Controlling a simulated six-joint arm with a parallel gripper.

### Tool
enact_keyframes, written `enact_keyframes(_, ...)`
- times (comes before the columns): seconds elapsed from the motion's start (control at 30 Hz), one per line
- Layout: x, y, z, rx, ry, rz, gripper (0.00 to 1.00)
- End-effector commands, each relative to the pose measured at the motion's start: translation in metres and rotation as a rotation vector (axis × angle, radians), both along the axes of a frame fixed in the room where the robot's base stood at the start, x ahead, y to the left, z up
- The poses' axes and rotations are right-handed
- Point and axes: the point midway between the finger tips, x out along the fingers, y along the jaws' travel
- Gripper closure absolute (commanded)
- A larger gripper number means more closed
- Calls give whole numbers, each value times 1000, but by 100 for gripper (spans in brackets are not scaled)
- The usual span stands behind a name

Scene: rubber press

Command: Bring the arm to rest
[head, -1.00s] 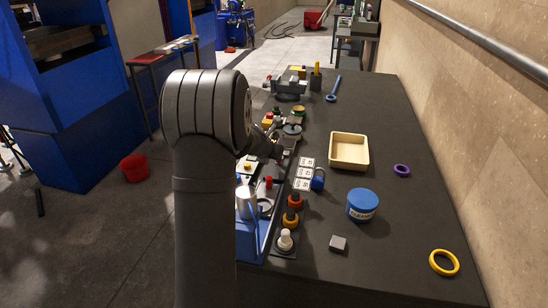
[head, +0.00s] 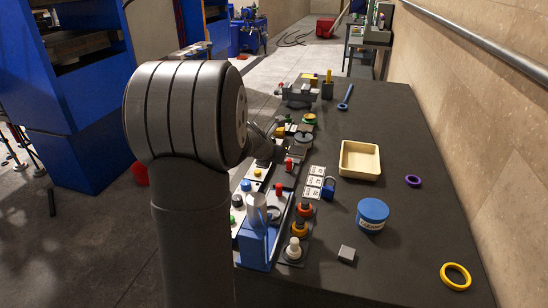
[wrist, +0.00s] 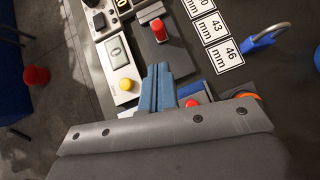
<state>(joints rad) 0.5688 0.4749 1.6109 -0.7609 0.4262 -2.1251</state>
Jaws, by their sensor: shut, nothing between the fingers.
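In the wrist view my gripper (wrist: 158,72) points down over the bench, its blue-grey fingers together with nothing between them. It is over the equipment, near a grey panel with a yellow button (wrist: 127,85) and a base with a red knob (wrist: 158,27). I cannot tell how high the fingers are above the equipment.
The bench (head: 398,235) carries white number cards (head: 315,182), a blue padlock (head: 328,188), a cream tray (head: 345,160), a blue tub (head: 372,216), a purple ring (head: 413,181) and a yellow ring (head: 456,277). Knobs on posts stand along its left edge. The right side is mostly clear.

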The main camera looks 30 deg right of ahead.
Motion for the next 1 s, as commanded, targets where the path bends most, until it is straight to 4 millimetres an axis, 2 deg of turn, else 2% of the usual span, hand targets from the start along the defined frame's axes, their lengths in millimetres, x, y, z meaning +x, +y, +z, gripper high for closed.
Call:
enact_keyframes(0.27, 6, -10, -12, 1, 2, 0, 100)
enact_keyframes(0.73, 36, -53, -62, 0, 0, 0, 100)
enact_keyframes(0.87, 26, -47, -72, -2, 0, 1, 100)
enact_keyframes(1.0, 13, -33, -70, -3, -1, 2, 100)
